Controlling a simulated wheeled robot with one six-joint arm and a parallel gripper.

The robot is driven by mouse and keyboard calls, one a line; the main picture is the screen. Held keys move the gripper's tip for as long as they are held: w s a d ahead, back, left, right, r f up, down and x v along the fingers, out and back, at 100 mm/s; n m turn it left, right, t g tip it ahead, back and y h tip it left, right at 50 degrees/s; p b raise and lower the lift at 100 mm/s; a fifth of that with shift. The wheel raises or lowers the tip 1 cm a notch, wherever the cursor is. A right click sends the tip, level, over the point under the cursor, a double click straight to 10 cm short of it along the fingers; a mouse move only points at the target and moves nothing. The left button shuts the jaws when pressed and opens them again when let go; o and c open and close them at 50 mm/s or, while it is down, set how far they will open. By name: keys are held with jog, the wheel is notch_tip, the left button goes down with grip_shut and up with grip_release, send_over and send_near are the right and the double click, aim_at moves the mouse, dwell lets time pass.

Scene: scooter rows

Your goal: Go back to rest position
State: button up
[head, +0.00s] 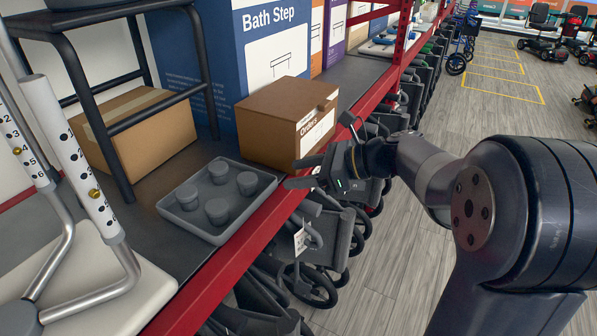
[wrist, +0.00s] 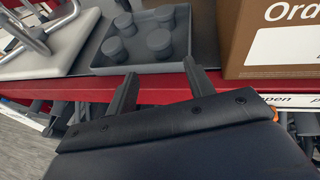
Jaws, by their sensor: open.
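My gripper (head: 300,173) is in the head view, at the shelf's red front edge, between the grey tray and the brown box. Its two fingers are apart with nothing between them. In the wrist view my gripper (wrist: 162,88) points toward the shelf, its fingertips in front of the red edge. My arm reaches in from the right. The grey tray (head: 180,222) lies on the shelf with several grey cups (head: 217,211) in it; the tray also shows in the wrist view (wrist: 150,69).
A brown box marked "Orders" (head: 270,115) stands just behind my gripper. The red shelf beam (head: 235,243) runs along the front. Folded walkers or wheelchairs (head: 335,235) stand below it. A shower chair (head: 90,275) is at the left. The wooden floor (head: 400,265) is clear beside the shelf.

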aim_at(252, 178)
jog(key=shift+a, duration=0.1)
jog(key=x, duration=1.2)
jog(key=shift+w+f, duration=0.1)
notch_tip(252, 178, up, 3)
jog(key=shift+f+p, duration=0.2)
jog(key=shift+p, duration=0.15)
jog(key=shift+r, duration=0.4)
